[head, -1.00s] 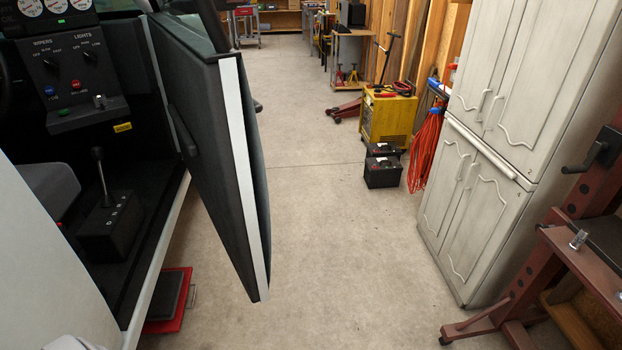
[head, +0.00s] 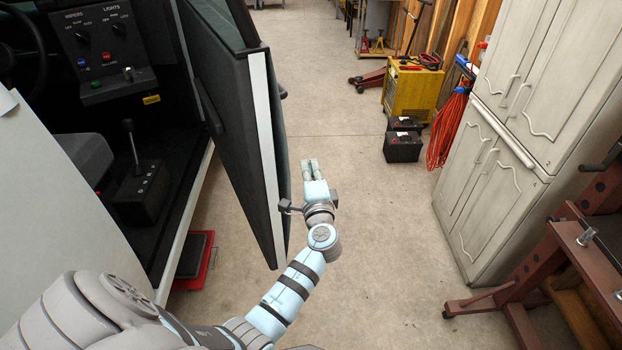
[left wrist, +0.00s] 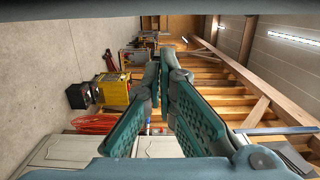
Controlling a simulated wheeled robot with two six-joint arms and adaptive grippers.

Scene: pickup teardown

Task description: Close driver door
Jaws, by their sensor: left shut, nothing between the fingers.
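The driver door (head: 235,120) stands open in the head view, swung out from the cab with its pale edge toward me. My left gripper (head: 310,165) is to the right of the door's edge, on the door's outer side, pointing away from me. Its fingers are shut with nothing between them, and I see no clear contact with the door. In the left wrist view the left gripper's fingers (left wrist: 160,65) come together at the tips. The door does not show there. The door opening shows the dashboard (head: 105,50) and the gear lever (head: 130,145). My right gripper is not in view.
White cabinets (head: 510,110) and a dark red stand (head: 540,240) line the right side. A yellow machine (head: 410,92) and black batteries (head: 403,147) stand further back. A red item (head: 195,265) lies under the cab sill. The floor between door and cabinets is clear.

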